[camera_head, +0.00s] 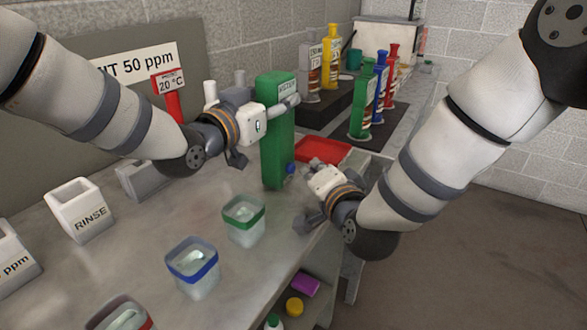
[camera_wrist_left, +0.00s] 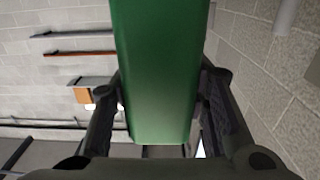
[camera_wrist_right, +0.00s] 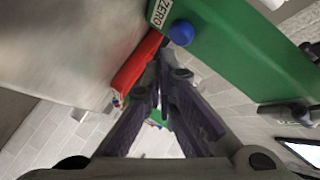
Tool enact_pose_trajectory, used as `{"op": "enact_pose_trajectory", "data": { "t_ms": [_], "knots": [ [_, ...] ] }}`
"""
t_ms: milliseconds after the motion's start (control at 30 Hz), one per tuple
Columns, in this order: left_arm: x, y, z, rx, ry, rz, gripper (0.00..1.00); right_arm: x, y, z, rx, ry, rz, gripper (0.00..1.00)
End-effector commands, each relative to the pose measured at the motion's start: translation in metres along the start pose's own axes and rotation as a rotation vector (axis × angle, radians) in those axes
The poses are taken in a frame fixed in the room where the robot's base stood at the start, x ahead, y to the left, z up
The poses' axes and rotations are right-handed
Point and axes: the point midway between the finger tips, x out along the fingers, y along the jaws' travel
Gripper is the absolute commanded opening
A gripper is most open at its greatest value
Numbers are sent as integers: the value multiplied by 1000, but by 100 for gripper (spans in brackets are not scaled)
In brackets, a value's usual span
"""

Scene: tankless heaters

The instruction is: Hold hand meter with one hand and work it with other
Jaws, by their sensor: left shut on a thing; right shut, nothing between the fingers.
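The hand meter is a tall green box (camera_head: 278,150) marked METER, held upright above the counter in the head view. My left gripper (camera_head: 267,128) is shut around its upper part. In the left wrist view the green body (camera_wrist_left: 155,70) stands between the two fingers. A blue round button (camera_head: 291,169) sits low on the meter. In the right wrist view the button (camera_wrist_right: 181,33) is beside a ZERO label (camera_wrist_right: 162,12). My right gripper (camera_wrist_right: 165,85) is shut and empty, its tips close to the button but apart from it in that view.
A red tray (camera_head: 322,150) lies behind my right gripper. A green-rimmed cup (camera_head: 244,222) and a blue-rimmed cup (camera_head: 192,268) stand on the counter in front, with a white RINSE bin (camera_head: 80,211) at left. Several coloured bottles (camera_head: 362,105) stand at the back. Shelves are below the counter.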

Motion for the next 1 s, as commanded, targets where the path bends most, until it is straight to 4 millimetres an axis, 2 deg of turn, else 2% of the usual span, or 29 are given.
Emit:
{"op": "enact_pose_trajectory", "data": {
  "t_ms": [1000],
  "knots": [
    [0, 0, 0, 0, 0, 0, 7, 8, -6, 6, 0, 0, 0, 0]
  ]
}}
